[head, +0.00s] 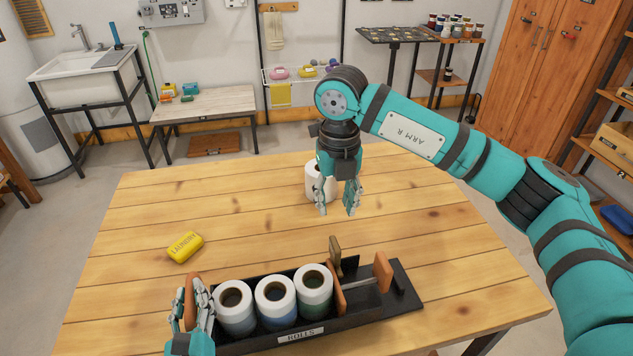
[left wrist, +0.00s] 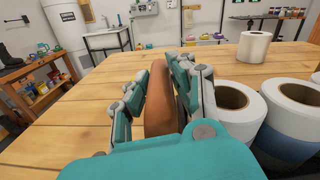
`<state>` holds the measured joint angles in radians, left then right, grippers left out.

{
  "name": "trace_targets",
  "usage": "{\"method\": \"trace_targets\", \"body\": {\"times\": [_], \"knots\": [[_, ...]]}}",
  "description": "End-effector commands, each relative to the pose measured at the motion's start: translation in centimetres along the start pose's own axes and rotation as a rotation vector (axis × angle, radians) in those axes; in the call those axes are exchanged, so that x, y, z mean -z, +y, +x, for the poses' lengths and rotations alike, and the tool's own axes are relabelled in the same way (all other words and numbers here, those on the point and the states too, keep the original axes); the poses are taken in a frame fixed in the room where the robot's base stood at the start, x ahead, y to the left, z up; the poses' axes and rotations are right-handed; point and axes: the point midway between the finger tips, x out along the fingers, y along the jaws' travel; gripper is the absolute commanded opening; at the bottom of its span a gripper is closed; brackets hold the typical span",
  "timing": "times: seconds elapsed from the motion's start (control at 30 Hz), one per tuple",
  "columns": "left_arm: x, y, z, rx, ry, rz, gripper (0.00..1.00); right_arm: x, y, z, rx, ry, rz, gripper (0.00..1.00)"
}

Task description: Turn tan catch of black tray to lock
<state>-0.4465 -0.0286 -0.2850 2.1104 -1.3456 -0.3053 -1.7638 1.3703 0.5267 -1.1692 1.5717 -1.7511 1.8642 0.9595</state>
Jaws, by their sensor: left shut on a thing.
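The black tray (head: 410,300) labelled ROLLS lies along the table's near side. It holds three rolls (head: 275,292) in a row. Its tan catch (head: 335,249) stands upright at the back edge, beside an orange-brown divider (head: 338,288). My left gripper (head: 193,304) is shut on the orange-brown left end piece (head: 193,285) of the tray; in the left wrist view the end piece (left wrist: 159,95) sits between the fingers (left wrist: 158,92). My right gripper (head: 337,208) points down with fingers apart, empty, above the table behind the catch.
A white roll (head: 316,184) stands behind my right gripper, partly hidden by it. A yellow laundry bar (head: 185,247) lies left on the wooden table (head: 240,215). The table's right and back left parts are clear. An orange-brown right end piece (head: 383,271) rises from the tray.

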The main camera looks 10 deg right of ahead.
Motion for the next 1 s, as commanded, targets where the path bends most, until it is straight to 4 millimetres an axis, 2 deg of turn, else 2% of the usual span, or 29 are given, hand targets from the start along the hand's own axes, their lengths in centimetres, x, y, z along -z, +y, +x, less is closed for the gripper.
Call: {"method": "trace_targets", "body": {"times": [0.03, 0.07, 0.27, 0.53, 0.67, 1.0], "knots": [[0.1, 0.0, 0.0, 0.000, 0.003, 0.000, 0.00, 0.0, 0.0, 0.0, 0.000, 0.000, 0.000, 0.37], [0.1, 0.0, 0.0, -0.001, 0.003, 0.000, 0.25, 0.0, 0.0, 0.0, 0.000, 0.000, 0.000, 0.37], [0.1, 0.0, 0.0, 0.001, 0.003, 0.000, 0.50, 0.0, 0.0, 0.0, 0.000, 0.000, 0.000, 0.37], [0.0, -0.1, -0.1, 0.002, 0.001, -0.001, 0.50, 0.0, 0.0, 0.0, 0.000, 0.000, 0.000, 0.37], [0.1, 0.0, -0.8, 0.000, 0.001, -0.001, 0.50, 0.0, 0.0, 0.0, 0.000, 0.000, 0.000, 0.37], [0.2, 0.0, -6.4, 0.001, 0.006, 0.003, 0.50, 0.0, 0.0, 0.0, 0.000, 0.000, 0.000, 0.37]]}}
